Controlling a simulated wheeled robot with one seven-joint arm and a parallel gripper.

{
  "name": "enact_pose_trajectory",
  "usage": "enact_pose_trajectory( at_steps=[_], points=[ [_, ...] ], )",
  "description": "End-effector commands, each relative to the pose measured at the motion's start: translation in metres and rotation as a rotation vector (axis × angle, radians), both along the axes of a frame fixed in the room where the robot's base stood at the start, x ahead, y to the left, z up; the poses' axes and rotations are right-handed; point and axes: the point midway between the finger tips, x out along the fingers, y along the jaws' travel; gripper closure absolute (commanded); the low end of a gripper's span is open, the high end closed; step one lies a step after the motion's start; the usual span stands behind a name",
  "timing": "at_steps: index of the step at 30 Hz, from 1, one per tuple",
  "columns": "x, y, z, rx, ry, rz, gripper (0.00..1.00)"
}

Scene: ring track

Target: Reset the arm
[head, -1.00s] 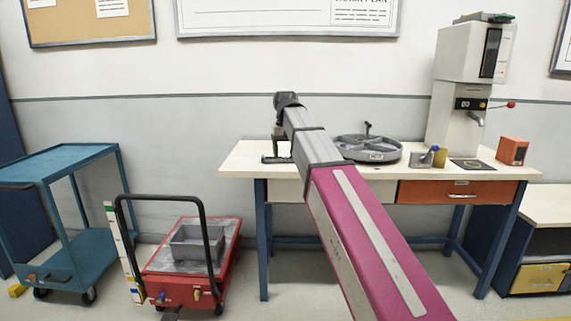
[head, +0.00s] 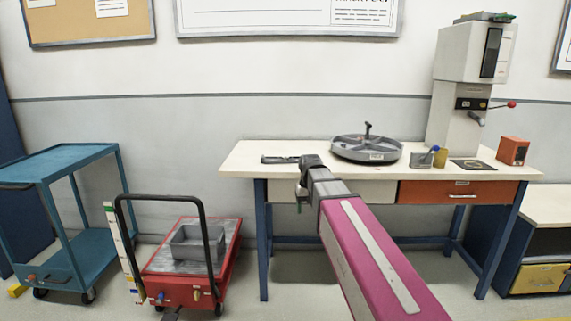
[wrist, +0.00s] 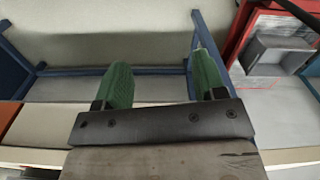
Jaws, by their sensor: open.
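My arm reaches forward from the lower right of the head view, its magenta link ending in a dark wrist near the front edge of the workbench (head: 236,165). My gripper (head: 301,200) hangs in front of that edge and is mostly hidden by the wrist. In the wrist view my gripper (wrist: 165,85) shows two green fingers set wide apart, with nothing between them but the floor and the bench's blue frame.
A grey round tray (head: 366,150) and a dark flat item (head: 280,159) lie on the bench. A drill-press-like machine (head: 468,90) stands at the right. A red cart (head: 160,291) with a grey bin (head: 196,247) and a blue trolley (head: 60,160) stand left.

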Motion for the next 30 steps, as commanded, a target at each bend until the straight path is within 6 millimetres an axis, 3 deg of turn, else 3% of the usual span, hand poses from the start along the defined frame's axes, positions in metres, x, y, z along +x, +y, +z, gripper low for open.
enact_pose_trajectory(
  at_steps=[1, 6, 18, 24, 30],
  points=[
    [-0.013, -0.01, -0.021, -0.001, 0.004, -0.011, 0.35],
    [-0.039, -0.035, -0.076, 0.0, 0.003, -0.042, 0.35],
    [-0.118, -0.087, -0.184, 0.0, 0.001, -0.115, 0.35],
    [-0.145, -0.101, -0.212, 0.0, -0.002, -0.137, 0.35],
    [-0.147, -0.102, -0.214, 0.0, -0.002, -0.14, 0.35]
  ],
)
